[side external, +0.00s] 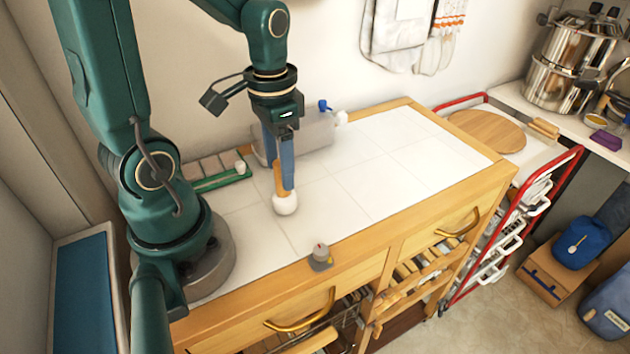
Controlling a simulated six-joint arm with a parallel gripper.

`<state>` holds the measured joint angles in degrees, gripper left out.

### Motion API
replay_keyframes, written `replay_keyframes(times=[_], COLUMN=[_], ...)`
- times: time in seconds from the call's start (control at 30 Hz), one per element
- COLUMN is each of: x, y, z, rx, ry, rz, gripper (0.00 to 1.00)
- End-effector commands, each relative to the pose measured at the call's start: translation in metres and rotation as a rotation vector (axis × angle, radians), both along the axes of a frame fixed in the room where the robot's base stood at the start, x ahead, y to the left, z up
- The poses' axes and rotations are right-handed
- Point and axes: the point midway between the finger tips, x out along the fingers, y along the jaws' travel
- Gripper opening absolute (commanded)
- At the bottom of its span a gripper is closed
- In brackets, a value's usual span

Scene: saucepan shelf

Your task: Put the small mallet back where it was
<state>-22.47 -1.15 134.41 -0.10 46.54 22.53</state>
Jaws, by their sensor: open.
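The small mallet has a pale round head (285,204) and an orange-brown wooden handle (278,181). It appears upright, head down, on the white tiled worktop (345,200). My gripper (281,178) points down over it with blue fingers, open. The fingers overlap the handle in this view and hide part of it. I cannot tell whether either finger touches the handle.
A green tray with pinkish blocks (222,181) lies left of the mallet. A grey box (308,134) with a blue knob stands behind my gripper. A small grey object (320,256) sits at the front edge. The right worktop is clear.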

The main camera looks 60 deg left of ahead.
Motion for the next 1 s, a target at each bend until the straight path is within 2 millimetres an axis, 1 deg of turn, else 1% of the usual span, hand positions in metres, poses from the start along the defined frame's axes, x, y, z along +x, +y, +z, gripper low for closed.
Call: replay_keyframes(times=[0.17,0.27,0.5,0.63,0.8,0.93,1.0], x=[0.002,0.002,0.001,0.001,0.0,-0.001,-0.002], y=[0.001,0.001,0.001,0.0,0.0,-0.001,-0.006], z=[0.017,0.034,0.08,0.1,0.115,0.12,0.12], rx=[0.003,0.003,0.003,0.002,0.001,0.003,0.011], ry=[-0.007,-0.008,-0.008,-0.006,-0.003,-0.008,-0.03], rz=[0.0,0.0,0.0,0.0,0.0,-0.001,-0.005], gripper=[0.61,0.61,0.61,0.61,0.61,0.61,0.61])
